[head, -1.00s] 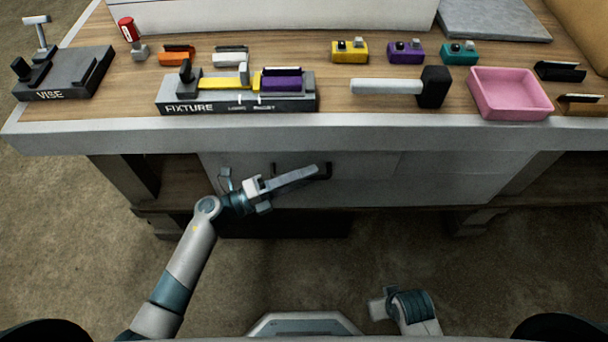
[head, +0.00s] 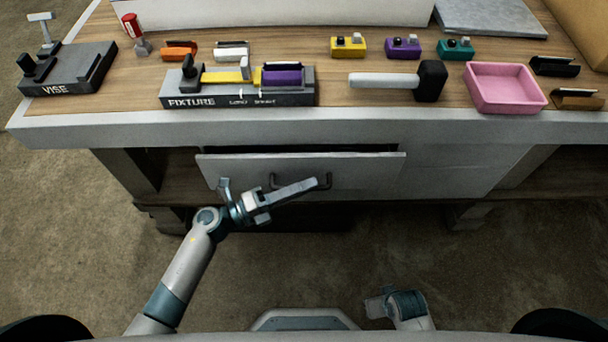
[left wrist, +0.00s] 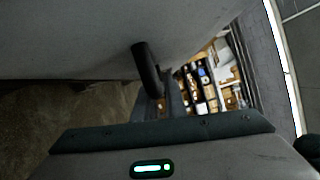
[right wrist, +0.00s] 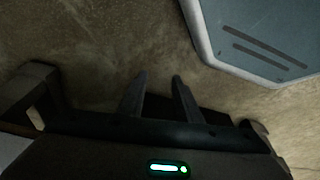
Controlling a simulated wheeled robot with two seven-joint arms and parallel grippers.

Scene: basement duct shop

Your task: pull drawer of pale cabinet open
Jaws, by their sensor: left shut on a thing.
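The pale cabinet (head: 455,170) is under the workbench. Its drawer (head: 365,168) stands partly open, with a dark gap along the top of its front. My left gripper (head: 308,186) is shut on the drawer's dark bar handle (head: 328,181); the fingers cover the handle's middle. In the left wrist view the handle (left wrist: 147,68) stands out from the grey drawer front (left wrist: 70,40). The drawer's inside is hidden in the head view. My right gripper (right wrist: 158,88) is open and empty, low over the floor, away from the cabinet.
The bench top (head: 335,110) holds a vise (head: 75,72), a fixture (head: 235,95), a hammer (head: 385,80), a pink tray (head: 505,105) and several small coloured blocks. Open shelf bays flank the cabinet. The floor before the drawer is clear except for my own arms and base.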

